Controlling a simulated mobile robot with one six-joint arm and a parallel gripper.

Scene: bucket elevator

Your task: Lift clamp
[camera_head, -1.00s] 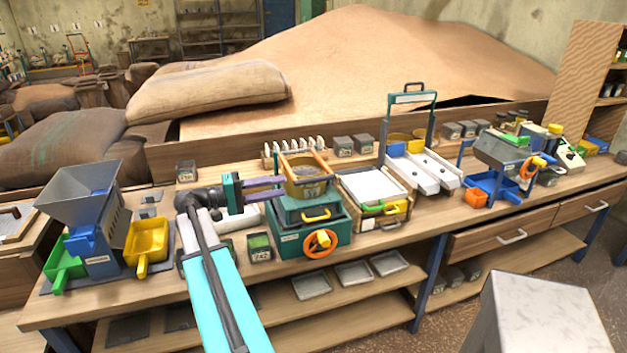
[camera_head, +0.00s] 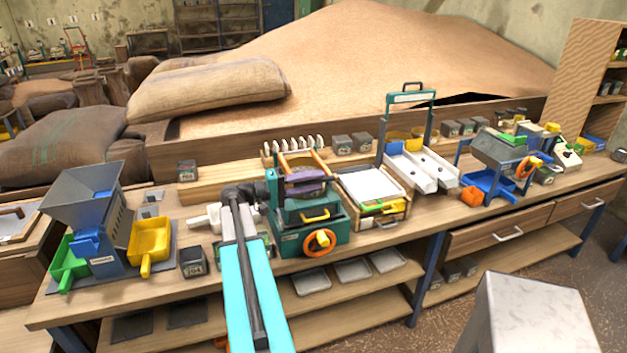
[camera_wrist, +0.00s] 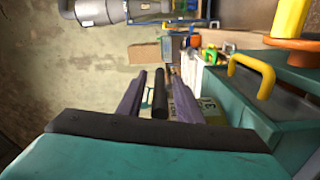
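The teal sieve machine (camera_head: 288,243) stands on the bench, with a yellow handle and an orange handwheel (camera_head: 319,241). Narrow gaps show on both sides of the bar. Whether this bar belongs to the clamp I cannot tell.
A white tray (camera_head: 370,186) stands close to the machine's right. A grey hopper (camera_head: 85,195) with a yellow scoop (camera_head: 149,243) is at the left. A small dark tin (camera_head: 192,263) sits between the scoop and my arm. A wooden bin of grain (camera_head: 370,70) lies behind.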

